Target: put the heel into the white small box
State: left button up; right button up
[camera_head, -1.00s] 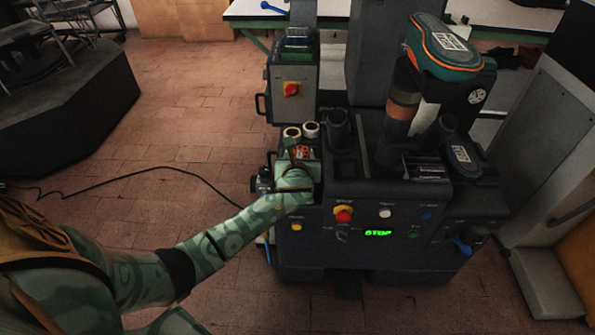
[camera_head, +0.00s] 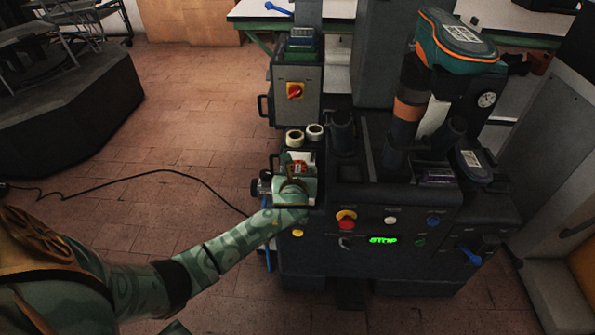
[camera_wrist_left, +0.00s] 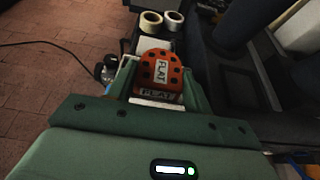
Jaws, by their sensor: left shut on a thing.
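The heel (camera_wrist_left: 162,75) is a red-orange piece with dark holes and white FLAT labels. It sits between the two green fingers of my left gripper (camera_wrist_left: 160,85), which is shut on it. In the head view the heel (camera_head: 298,168) shows as a small red patch just beyond the left gripper (camera_head: 296,180), at the machine's left end. White surfaces of what looks like the white small box (camera_wrist_left: 153,45) show just beyond the heel and under its near edge. I cannot tell whether the heel is inside it or above it. My right gripper is out of view.
Two tape rolls (camera_head: 294,137) stand just beyond the heel. The dark press machine (camera_head: 390,220), with buttons and a green STOP display, fills the space to the right. A switch box (camera_head: 297,90) stands behind. Open tiled floor lies to the left.

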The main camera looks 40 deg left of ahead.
pick_arm(q)
jog(key=o, duration=1)
